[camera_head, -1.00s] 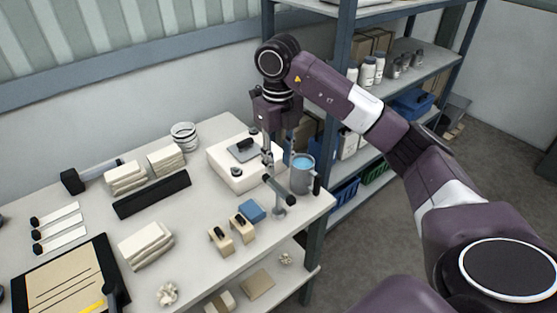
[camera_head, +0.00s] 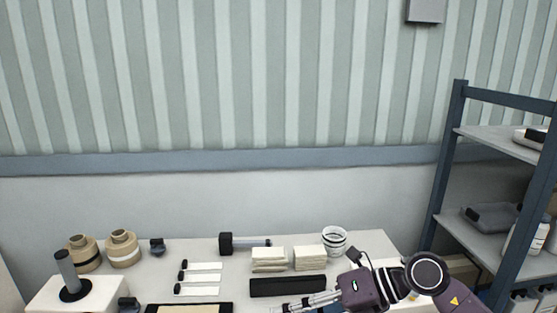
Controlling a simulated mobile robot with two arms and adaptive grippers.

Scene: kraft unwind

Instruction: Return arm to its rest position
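My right arm comes in at the lower right. Its gripper (camera_head: 290,304) points left, low over the front part of the white table (camera_head: 225,256). The fingers are seen side-on near the bottom edge, so I cannot tell whether they are open or shut. I see nothing clearly held in them. They appear in front of a long black bar (camera_head: 287,286); whether they touch anything is unclear. My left gripper is not in view.
Folded cloth stacks (camera_head: 269,259) and a striped white cup (camera_head: 334,240) stand behind the bar. Several white strips (camera_head: 198,279) lie left of it. Tan rolls (camera_head: 122,248) stand far left. A blue-framed shelf (camera_head: 444,165) rises at the right.

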